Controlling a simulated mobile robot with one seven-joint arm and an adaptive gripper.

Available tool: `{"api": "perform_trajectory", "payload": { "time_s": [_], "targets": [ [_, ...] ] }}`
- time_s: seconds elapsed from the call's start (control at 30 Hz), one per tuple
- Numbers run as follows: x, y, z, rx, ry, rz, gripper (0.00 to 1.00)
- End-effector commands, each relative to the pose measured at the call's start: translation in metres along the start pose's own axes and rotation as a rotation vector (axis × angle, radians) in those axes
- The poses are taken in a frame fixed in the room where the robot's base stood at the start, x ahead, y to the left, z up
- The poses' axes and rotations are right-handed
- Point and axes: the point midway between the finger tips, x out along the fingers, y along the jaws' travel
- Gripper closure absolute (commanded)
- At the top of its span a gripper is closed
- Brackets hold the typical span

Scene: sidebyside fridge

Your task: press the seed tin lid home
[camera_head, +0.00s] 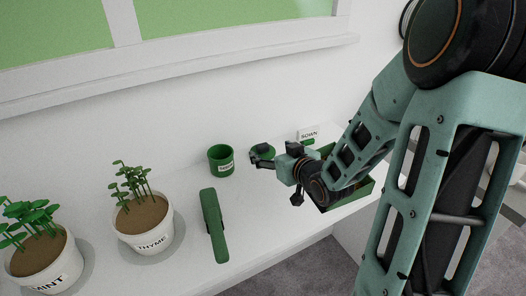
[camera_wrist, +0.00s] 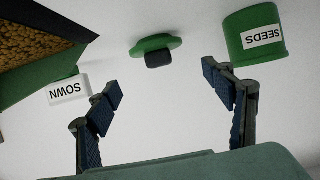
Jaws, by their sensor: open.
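The green seed tin (camera_head: 221,163) stands on the white shelf with its top open. It also shows in the wrist view (camera_wrist: 238,47), labelled SEEDS, near the right finger. Its green lid (camera_wrist: 172,42), with a dark knob, lies on the shelf beside the tin, apart from it. In the head view the lid (camera_head: 262,150) is partly hidden by my gripper. My gripper (camera_wrist: 161,77) is open and empty. In the wrist view the lid appears beyond the gap between the fingertips, not between the fingers.
A SOWN sign (camera_head: 308,132) stands behind my gripper. A green-walled tray (camera_head: 367,188) is partly under my arm; the wrist view shows brown contents.

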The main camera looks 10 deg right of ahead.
Motion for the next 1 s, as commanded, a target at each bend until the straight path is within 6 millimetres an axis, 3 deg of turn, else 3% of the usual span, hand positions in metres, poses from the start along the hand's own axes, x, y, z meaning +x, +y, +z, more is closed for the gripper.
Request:
{"api": "perform_trajectory", "payload": {
  "time_s": [0.1, 0.37, 0.7, 1.0],
  "targets": [
    [0.016, 0.000, 0.001, 0.000, 0.001, -0.001, 0.25],
    [0.030, 0.000, 0.002, 0.000, -0.001, -0.001, 0.25],
    [0.070, 0.000, 0.006, 0.000, 0.000, 0.000, 0.25],
    [0.075, 0.000, 0.006, -0.002, 0.000, 0.000, 0.25]
  ]
}}
